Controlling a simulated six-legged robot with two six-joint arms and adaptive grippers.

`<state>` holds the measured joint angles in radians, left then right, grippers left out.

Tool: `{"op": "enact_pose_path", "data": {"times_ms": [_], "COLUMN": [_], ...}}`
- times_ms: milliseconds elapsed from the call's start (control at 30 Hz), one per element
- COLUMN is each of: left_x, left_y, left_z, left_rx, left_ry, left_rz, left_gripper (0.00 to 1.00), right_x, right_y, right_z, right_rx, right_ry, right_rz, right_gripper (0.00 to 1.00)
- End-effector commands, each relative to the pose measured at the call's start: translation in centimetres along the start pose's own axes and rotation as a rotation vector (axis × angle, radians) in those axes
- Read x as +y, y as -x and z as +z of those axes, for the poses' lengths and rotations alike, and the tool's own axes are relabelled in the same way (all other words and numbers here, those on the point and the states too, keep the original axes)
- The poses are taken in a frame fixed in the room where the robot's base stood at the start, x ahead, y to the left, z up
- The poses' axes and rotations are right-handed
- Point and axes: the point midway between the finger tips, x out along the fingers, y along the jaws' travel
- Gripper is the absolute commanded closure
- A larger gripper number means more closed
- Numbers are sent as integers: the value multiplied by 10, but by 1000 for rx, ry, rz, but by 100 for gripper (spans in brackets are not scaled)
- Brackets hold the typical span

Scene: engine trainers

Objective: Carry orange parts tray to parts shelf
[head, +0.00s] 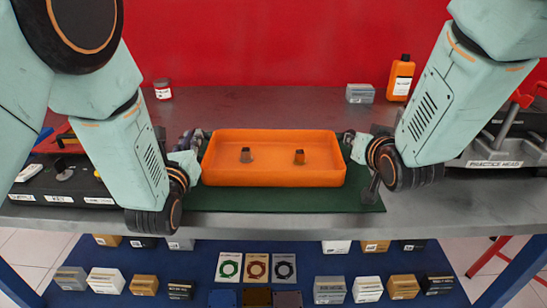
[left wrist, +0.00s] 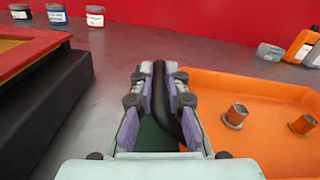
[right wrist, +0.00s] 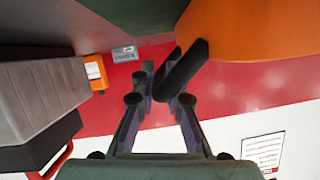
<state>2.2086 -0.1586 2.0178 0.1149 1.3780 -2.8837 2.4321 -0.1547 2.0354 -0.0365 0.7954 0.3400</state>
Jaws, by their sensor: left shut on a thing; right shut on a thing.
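The orange parts tray (head: 272,175) is level over the green mat (head: 300,201) at the middle of the bench. I cannot tell whether it touches the mat. My right gripper (head: 359,146) is at the right end, shut on the other black handle (right wrist: 182,72). The tray's side also shows in the right wrist view (right wrist: 250,30).
A blue shelf (head: 205,255) below the bench holds several small boxes and cards. A practice head (head: 497,150) is at the right and a black case (head: 62,182) at the left. An orange bottle (head: 400,78) and a grey box (head: 360,94) stand behind.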

Motion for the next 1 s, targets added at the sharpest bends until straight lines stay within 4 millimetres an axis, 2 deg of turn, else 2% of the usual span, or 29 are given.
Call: {"op": "enact_pose_path", "data": {"times_ms": [267,800,1000], "left_x": [0,-8,-9], "left_y": [1,0,0], "left_z": [6,46,50], "left_rx": [1,0,0], "left_ry": [-2,-2,-2], "left_rz": [1,1,1], "left_gripper": [100,100,100], "right_x": [-1,-8,-8], "right_y": [2,17,19], "right_z": [-8,-45,-49], "right_rx": [3,4,4], "right_ry": [-4,-6,-6], "right_rz": [3,3,3], "right_gripper": [100,100,100]}}
